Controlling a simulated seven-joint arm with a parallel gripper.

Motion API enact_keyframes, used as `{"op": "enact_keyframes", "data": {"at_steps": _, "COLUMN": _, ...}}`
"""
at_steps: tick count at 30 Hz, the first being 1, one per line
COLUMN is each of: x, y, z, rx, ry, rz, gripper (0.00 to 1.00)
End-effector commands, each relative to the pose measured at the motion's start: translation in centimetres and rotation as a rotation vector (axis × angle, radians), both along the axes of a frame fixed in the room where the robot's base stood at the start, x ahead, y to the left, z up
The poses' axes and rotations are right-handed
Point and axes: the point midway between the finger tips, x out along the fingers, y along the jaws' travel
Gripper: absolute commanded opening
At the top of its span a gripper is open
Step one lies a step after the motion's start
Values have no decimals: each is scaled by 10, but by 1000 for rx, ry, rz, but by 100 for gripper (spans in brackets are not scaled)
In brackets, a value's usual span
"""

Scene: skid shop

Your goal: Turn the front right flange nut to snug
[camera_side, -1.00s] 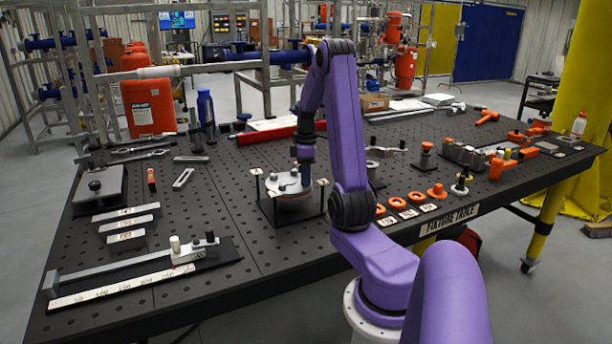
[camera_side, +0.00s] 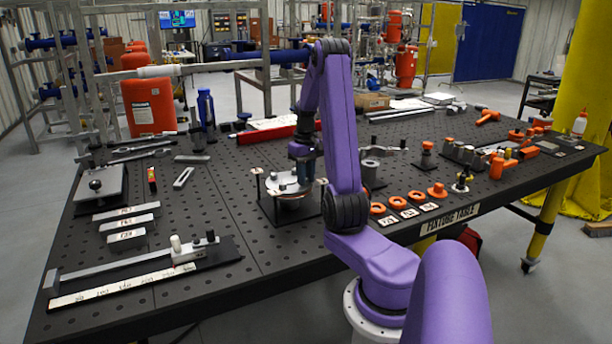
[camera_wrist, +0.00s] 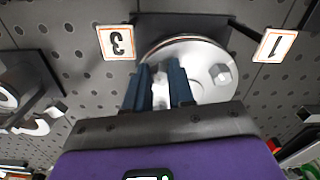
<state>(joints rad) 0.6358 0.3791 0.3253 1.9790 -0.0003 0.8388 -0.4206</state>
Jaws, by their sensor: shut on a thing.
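The round flange (camera_side: 285,187) is a grey metal disc on a dark fixture in the middle of the table. It also shows in the wrist view (camera_wrist: 200,48), with one hex nut (camera_wrist: 222,73) standing free on its face at the right. My gripper (camera_side: 304,178) reaches down over the flange's right side. In the wrist view its two blue fingers (camera_wrist: 160,88) are shut on a flange nut (camera_wrist: 160,92), of which only a pale strip shows between them. The fingers hide the rest of that nut and part of the flange.
Tags marked 3 (camera_wrist: 116,42) and 1 (camera_wrist: 275,46) stand at the fixture's corners. Orange rings (camera_side: 397,203) lie to its right. A slide gauge (camera_side: 130,268) lies at front left, and a red bar (camera_side: 272,133) lies behind.

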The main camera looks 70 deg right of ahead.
Motion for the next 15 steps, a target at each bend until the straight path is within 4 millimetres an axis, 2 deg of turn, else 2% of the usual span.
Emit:
{"op": "enact_keyframes", "data": {"at_steps": 6, "x": 1, "y": 0, "z": 2, "rx": -5, "ry": -3, "rz": -121, "gripper": 0}}
{"op": "enact_keyframes", "data": {"at_steps": 15, "x": 2, "y": 0, "z": 2, "rx": -5, "ry": -4, "rz": -195, "gripper": 0}}
